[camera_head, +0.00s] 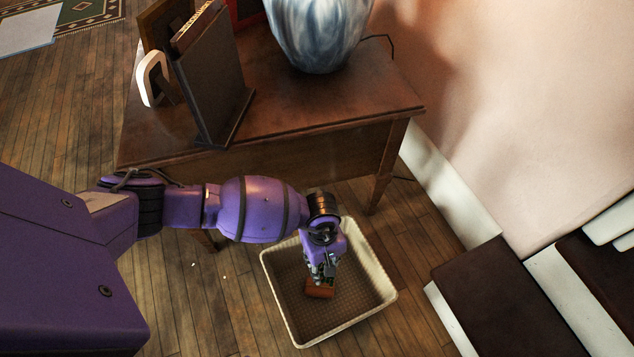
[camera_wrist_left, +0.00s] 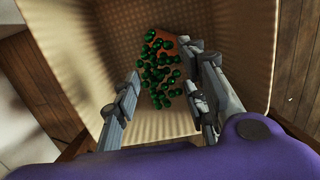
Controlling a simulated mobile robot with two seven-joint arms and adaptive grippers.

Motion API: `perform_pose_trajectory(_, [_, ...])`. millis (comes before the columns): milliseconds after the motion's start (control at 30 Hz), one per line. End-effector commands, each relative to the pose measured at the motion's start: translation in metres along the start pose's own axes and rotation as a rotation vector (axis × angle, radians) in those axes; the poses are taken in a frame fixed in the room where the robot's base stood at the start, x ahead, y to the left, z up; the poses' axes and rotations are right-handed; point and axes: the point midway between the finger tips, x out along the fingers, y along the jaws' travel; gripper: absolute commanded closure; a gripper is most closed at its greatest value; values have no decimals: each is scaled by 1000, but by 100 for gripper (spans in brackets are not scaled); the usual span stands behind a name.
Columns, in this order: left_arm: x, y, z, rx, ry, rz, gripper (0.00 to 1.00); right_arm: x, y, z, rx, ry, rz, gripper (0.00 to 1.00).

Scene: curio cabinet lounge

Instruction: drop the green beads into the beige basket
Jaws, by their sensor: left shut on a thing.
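The beige basket (camera_head: 375,262) stands on the floor in the head view, with a woven grid bottom and a pale rim. My left gripper (camera_head: 322,274) points down inside the basket's outline. In the left wrist view, a cluster of dark green beads (camera_wrist_left: 158,78) sits between the two fingers of my left gripper (camera_wrist_left: 165,82), shut on them, with the basket (camera_wrist_left: 110,45) around and behind. A small orange-brown object (camera_head: 319,291) shows at the fingertips; whether it is held or lies in the basket is unclear. My right gripper is out of view.
A wooden table (camera_head: 290,105) stands behind the basket, bearing a blue-white vase (camera_head: 318,30) and a dark upright holder (camera_head: 210,85). A dark-topped step (camera_head: 505,300) and the wall are at the right. Wooden floor is open left of the basket.

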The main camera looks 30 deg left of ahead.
Motion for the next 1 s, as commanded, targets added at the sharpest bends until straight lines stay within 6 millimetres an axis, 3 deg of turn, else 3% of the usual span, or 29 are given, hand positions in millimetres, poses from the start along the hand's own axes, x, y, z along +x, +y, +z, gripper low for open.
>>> perform_pose_trajectory(67, [-2, 2, 0, 1, 1, 3, 87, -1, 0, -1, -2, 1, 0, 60])
perform_pose_trajectory(100, [-2, 2, 0, 1, 1, 3, 59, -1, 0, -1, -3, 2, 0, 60])
perform_pose_trajectory(267, [-2, 2, 0, 1, 1, 3, 38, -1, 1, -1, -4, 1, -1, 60])
perform_pose_trajectory(667, [-9, 3, -1, 2, 2, 4, 38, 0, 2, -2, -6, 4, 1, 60])
perform_pose_trajectory(1000, [-74, 3, -2, 4, 5, 6, 38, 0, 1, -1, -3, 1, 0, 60])
